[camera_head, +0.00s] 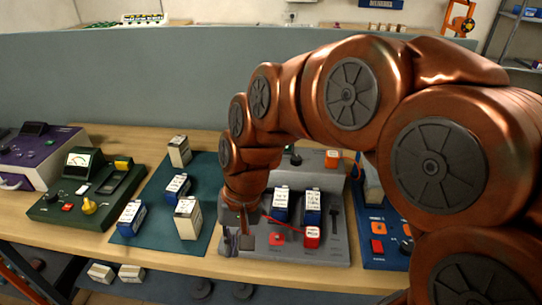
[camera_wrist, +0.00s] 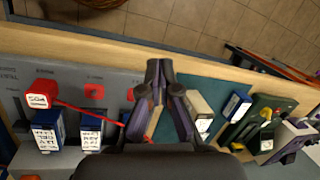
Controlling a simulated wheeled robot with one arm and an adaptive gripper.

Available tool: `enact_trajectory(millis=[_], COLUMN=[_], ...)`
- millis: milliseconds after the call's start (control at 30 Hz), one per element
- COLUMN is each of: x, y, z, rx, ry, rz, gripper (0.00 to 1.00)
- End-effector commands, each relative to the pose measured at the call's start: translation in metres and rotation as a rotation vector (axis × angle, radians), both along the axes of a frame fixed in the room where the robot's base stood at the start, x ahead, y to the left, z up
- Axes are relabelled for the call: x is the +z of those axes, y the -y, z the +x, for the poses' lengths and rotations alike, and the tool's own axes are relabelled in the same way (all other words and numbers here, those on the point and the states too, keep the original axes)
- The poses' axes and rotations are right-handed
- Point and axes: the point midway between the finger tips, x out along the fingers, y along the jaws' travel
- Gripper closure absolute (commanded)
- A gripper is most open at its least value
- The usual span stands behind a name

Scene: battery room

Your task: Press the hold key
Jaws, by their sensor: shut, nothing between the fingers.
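A grey device (camera_head: 335,252) stands on the bench in front of me, also in the wrist view (camera_wrist: 65,78). On its front strip are a red key (camera_head: 277,238), seen in the wrist view too (camera_wrist: 95,91), and another red key (camera_wrist: 131,94) partly hidden by my gripper. Key labels are too small to read, so I cannot tell which is hold. My gripper (camera_head: 232,242) is shut and empty, pointing down near the device's front left corner. In the wrist view its fingertips (camera_wrist: 160,68) appear beside the red keys, not over them; contact is unclear.
Two blue-and-white batteries (camera_head: 312,207) stand in the device, beside a red block (camera_head: 312,238) with a red cable. A teal mat (camera_head: 152,229) with several batteries lies left. Beyond are a green meter unit (camera_head: 70,211) and a purple unit (camera_head: 40,155). A blue panel (camera_head: 376,262) stands right.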

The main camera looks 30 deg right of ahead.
Motion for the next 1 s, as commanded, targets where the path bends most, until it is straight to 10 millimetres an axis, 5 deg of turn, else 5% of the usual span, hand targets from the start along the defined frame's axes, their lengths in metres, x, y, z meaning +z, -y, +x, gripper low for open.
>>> enact_trajectory(millis=[267, 500, 800, 1000], x=[0.041, 0.059, 0.058, 0.054], y=[0.040, 0.129, 0.243, 0.266], z=[0.118, 0.201, 0.243, 0.247], rx=[-0.445, -0.884, -1.291, -1.368], ry=[0.053, 0.078, 0.095, 0.095], rz=[0.226, 0.425, 0.586, 0.616], gripper=[1.00, 1.00, 1.00, 1.00])
